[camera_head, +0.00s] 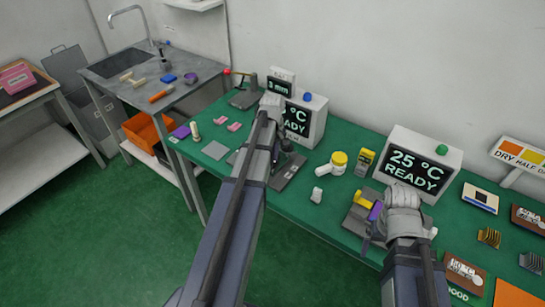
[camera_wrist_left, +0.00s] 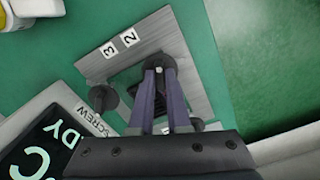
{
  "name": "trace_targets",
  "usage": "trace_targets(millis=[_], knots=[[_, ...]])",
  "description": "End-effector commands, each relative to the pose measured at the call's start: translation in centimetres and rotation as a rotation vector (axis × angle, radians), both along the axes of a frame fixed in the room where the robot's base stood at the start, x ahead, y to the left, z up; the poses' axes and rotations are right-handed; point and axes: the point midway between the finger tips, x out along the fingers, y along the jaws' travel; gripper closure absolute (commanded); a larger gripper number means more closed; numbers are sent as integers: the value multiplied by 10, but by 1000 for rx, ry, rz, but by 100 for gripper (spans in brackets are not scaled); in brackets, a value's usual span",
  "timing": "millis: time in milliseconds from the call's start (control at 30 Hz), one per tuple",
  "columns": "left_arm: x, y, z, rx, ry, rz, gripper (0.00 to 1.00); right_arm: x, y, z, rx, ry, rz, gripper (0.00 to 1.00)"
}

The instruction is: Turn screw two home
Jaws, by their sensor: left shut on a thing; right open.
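A grey plate (camera_wrist_left: 190,85) with the printed numbers 3 and 2 fills the middle of the left wrist view. It also shows in the head view (camera_head: 287,177), partly behind my left arm. My left gripper (camera_wrist_left: 158,66) has its fingers shut around a dark round screw head (camera_wrist_left: 158,61) nearest the number 2. Another dark screw (camera_wrist_left: 101,97) stands free on the plate to the left. The screw's turn angle cannot be read. My right gripper (camera_head: 375,211) is open by a grey fixture with a yellow part (camera_head: 362,200); its fingers are mostly hidden.
A display box (camera_head: 311,125) marked SCREW stands behind the plate, partly hidden by my left arm. A second display (camera_head: 415,168) reads 25 °C READY.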

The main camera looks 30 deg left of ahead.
Motion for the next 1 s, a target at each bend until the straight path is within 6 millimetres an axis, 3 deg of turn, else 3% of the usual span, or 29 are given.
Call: trace_targets(millis=[1000], knots=[[0,0,0,0,0,-964,100,0,0,0,0,0,0,11]])
